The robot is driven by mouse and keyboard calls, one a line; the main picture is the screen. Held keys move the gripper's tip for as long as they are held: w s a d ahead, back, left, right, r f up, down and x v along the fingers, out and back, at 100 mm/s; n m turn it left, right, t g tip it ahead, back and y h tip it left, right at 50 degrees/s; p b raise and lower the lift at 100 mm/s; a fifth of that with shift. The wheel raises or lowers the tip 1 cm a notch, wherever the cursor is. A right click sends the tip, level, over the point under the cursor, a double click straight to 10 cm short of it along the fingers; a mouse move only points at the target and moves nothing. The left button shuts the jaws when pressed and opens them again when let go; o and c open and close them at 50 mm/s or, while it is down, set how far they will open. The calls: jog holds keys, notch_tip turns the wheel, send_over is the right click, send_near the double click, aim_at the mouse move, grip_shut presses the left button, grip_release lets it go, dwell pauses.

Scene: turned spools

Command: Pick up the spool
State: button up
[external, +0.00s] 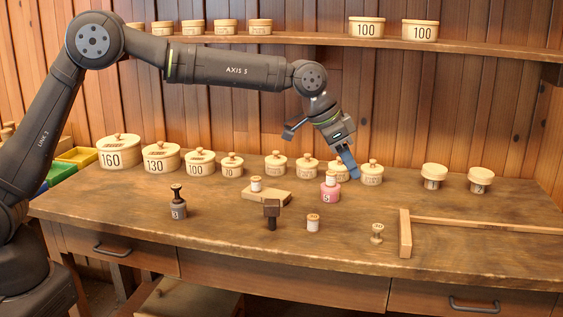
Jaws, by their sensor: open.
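Several small turned pieces could be the spool. Similar pieces stand on a flat wooden block (268,198) and on a pink pot marked 5 (330,192). My gripper (320,153) is open and empty above the back of the bench. Its fingers are spread wide and tilted. The blue finger is in front of the lidded pots, above and right of the pink pot. Nothing is between the fingers.
A dark weight-like piece (177,205) and a dark brown mallet-shaped piece (271,214) stand on the bench. Numbered lidded pots (161,158) line the back. A wooden rail (405,235) bounds the right side. The front strip is clear.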

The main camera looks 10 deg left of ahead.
aim_at(375, 226)
jog(key=shift+n, duration=0.4)
jog(key=x, duration=0.9)
jog(key=s+x, duration=0.1)
jog(key=x, duration=0.4)
jog(key=shift+f, duration=0.2)
jog(key=x, duration=0.3)
jog(key=shift+s+f, duration=0.25)
jog(key=shift+f, duration=0.25)
jog(key=shift+x, duration=0.85)
jog(key=shift+w, duration=0.1)
jog(key=c, duration=1)
